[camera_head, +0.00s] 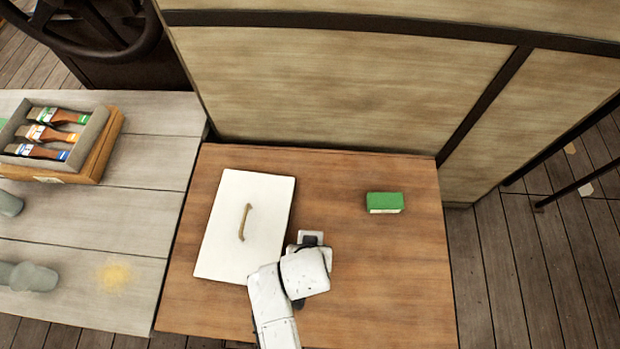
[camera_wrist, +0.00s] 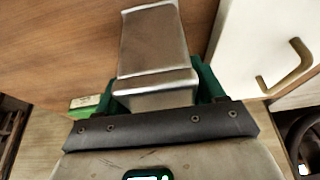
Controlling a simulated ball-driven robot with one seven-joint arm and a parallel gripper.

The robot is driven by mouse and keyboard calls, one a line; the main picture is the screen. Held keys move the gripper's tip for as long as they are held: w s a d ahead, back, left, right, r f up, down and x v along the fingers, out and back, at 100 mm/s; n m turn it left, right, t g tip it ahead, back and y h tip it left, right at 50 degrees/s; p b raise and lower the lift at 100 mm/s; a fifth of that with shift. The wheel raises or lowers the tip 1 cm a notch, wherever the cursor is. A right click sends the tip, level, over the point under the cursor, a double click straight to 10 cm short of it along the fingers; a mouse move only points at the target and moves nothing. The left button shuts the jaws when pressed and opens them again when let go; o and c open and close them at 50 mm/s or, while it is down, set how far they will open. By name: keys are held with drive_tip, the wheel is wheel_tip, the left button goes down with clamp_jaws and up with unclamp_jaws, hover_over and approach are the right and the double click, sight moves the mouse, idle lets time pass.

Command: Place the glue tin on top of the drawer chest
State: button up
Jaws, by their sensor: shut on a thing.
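My gripper (camera_head: 308,248) is over the brown wooden top, just right of the white panel. In the wrist view its green fingers (camera_wrist: 155,92) are shut on a grey metal, box-shaped tin (camera_wrist: 152,45), which I take to be the glue tin. Only a pale corner of the tin (camera_head: 311,235) shows in the head view, as my wrist covers the rest. I cannot tell whether the tin touches the wooden top. No drawer fronts show, so I cannot be sure which surface is the drawer chest.
A white panel (camera_head: 225,225) with a brass handle lies on the brown top (camera_head: 385,280). A green box (camera_head: 384,201) sits to the right. A pale bench (camera_head: 140,230) at left bears a tray (camera_head: 105,145) of brushes. A wooden partition (camera_head: 340,85) stands behind. The front right is clear.

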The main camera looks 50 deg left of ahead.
drive_tip(key=shift+w+f, duration=0.1)
drive_tip(key=shift+f, duration=0.1)
drive_tip(key=shift+f, duration=0.15)
drive_tip(key=o, duration=1.5)
drive_tip(key=shift+c, duration=0.2)
drive_tip(key=p+v, duration=0.1)
drive_tip(key=v, duration=1.1)
